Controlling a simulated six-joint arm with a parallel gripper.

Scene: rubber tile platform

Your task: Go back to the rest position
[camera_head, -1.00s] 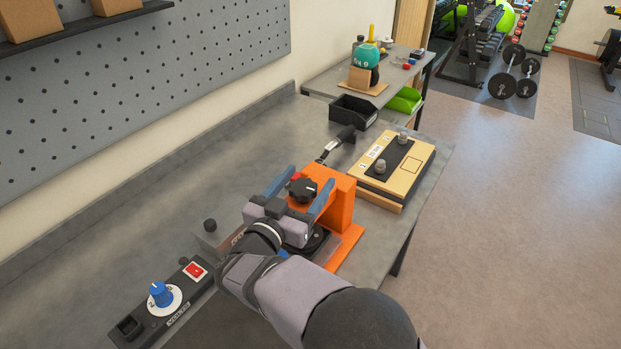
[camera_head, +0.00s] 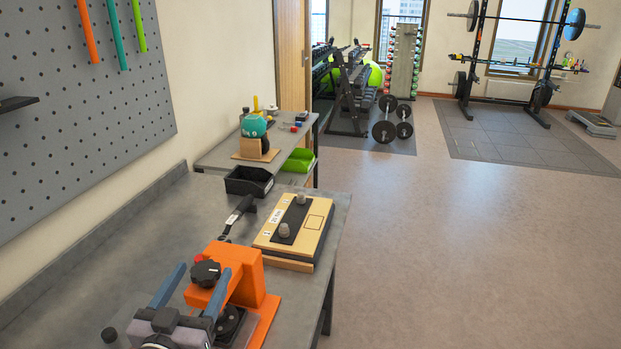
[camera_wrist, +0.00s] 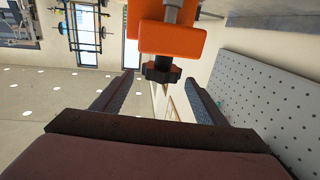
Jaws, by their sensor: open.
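My gripper (camera_head: 203,274) is open, with its two blue-grey fingers spread apart near the bottom of the head view. The black knob (camera_head: 206,273) of an orange device (camera_head: 238,270) shows between the fingertips. In the wrist view, the fingers (camera_wrist: 158,82) stand apart with nothing held. The black knob (camera_wrist: 162,70) hangs under the orange body (camera_wrist: 166,38) there, close to the tips, with gaps on both sides. My arm behind the gripper is cut off by the head view's lower edge.
A tan box (camera_head: 292,232) with two grey knobs, a black-handled tool (camera_head: 238,214) and a black bin (camera_head: 248,181) lie beyond the device on the grey bench (camera_head: 150,230). A pegboard (camera_head: 80,100) stands at left. Open floor (camera_head: 450,240) is at right.

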